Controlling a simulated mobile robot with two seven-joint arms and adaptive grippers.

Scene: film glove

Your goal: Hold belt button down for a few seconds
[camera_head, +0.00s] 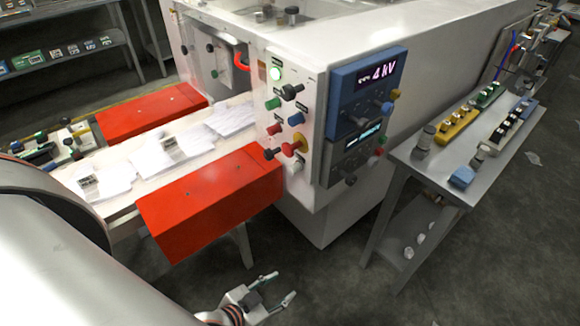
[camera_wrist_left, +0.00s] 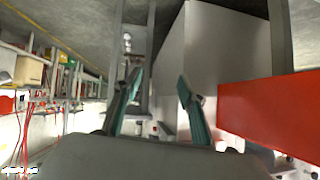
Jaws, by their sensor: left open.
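The white machine (camera_head: 450,52) carries a control panel (camera_head: 316,98) with several coloured buttons and knobs. A green button (camera_head: 275,73) is lit. Below it are a green button (camera_head: 273,103), a red button (camera_head: 275,128) and a blue knob (camera_head: 296,118). I cannot read which one is the belt button. My left gripper (camera_head: 283,284) is open and empty, low over the floor in front of the machine, well below and apart from the panel. In the left wrist view its open fingers (camera_wrist_left: 160,73) have nothing between them. My right gripper is not in view.
A red guard block (camera_head: 212,200) juts out between my left arm and the panel; red also shows in the left wrist view (camera_wrist_left: 268,108). White sheets (camera_head: 170,150) lie on the conveyor. A grey side table (camera_head: 440,165) with button boxes stands right. Floor between is clear.

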